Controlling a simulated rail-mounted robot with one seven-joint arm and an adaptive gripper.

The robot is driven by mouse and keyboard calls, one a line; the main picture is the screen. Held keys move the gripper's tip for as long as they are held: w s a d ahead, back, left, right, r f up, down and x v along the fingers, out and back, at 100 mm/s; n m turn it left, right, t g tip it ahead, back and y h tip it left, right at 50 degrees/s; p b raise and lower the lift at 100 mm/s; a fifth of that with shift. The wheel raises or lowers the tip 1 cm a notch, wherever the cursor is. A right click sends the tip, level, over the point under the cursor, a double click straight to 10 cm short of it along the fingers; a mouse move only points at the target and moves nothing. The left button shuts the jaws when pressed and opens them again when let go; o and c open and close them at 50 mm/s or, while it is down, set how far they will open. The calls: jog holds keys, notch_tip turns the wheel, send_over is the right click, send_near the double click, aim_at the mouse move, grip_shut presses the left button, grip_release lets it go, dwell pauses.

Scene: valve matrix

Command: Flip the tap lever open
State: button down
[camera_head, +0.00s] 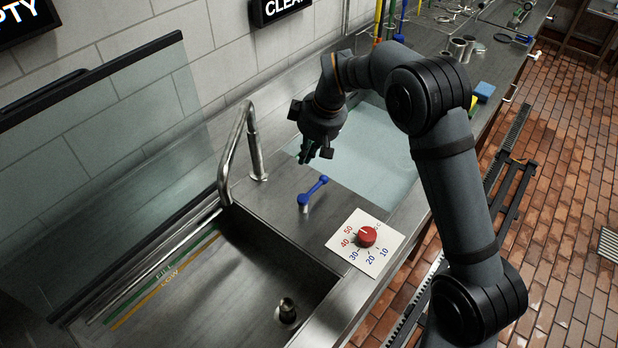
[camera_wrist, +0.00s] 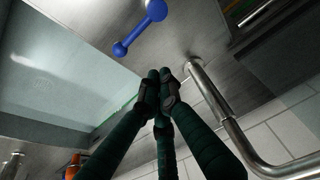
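The blue tap lever (camera_head: 313,190) stands on the steel counter, its bar slanting up and to the right from a short post. In the wrist view the lever (camera_wrist: 140,28) is at the top, with a large round end and a smaller one. The bent steel tap spout (camera_head: 233,150) stands left of it; its pipe (camera_wrist: 222,100) shows on the right in the wrist view. My gripper (camera_head: 312,157) hangs above and behind the lever, apart from it. In the wrist view its dark green fingers (camera_wrist: 161,82) come together at the tips, with nothing visible between them.
An empty-looking sink basin (camera_head: 220,285) with a drain plug lies in front. A red dial (camera_head: 367,237) on a white plate is right of the lever. Another water-filled basin (camera_head: 375,155) lies behind. A glass panel (camera_head: 110,170) stands on the left.

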aim_at(313, 189)
jog(key=p+x, duration=0.3)
jog(key=x, duration=0.6)
jog(key=shift+f, duration=0.15)
jog(key=s+d+p, duration=0.1)
jog(key=d+p, duration=0.1)
jog(key=shift+s+d+r, duration=0.35)
jog(key=shift+s+r, duration=0.05)
jog(key=shift+s+d, duration=0.25)
jog(key=shift+f, duration=0.1)
jog(key=shift+w+d+f+m, duration=0.1)
jog(key=shift+w+m, duration=0.05)
jog(key=shift+m, duration=0.15)
